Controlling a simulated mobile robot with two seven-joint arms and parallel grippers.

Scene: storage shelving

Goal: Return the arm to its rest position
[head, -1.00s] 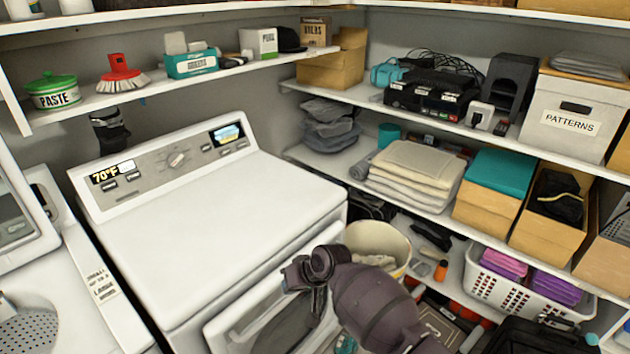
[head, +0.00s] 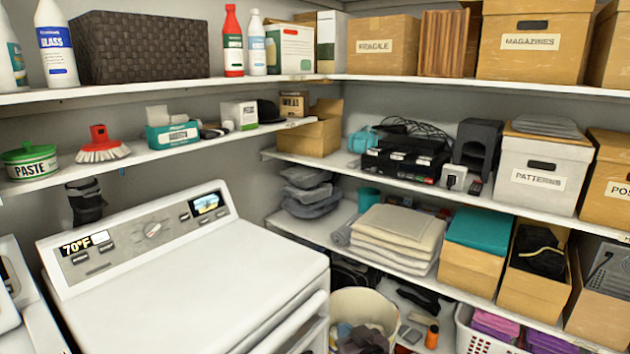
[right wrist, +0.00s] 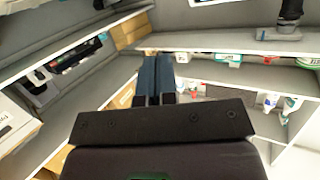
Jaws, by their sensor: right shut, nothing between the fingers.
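My right gripper (right wrist: 154,82) shows in the right wrist view, with its two dark blue fingers side by side and closed on nothing. Beyond the fingertips are grey shelf boards with white edges and the corner where two shelf runs meet. The fingers appear clear of the shelves, though the distance is hard to judge. No part of my right arm shows in the head view now. My left gripper is in neither current view.
A white washer (head: 190,270) stands at the left. A bin of cloths (head: 362,308) sits beside it. Shelves carry a paste pot (head: 30,163), a red brush (head: 101,146), folded towels (head: 398,238) and a patterns box (head: 538,176). A white basket (head: 480,340) is low at the right.

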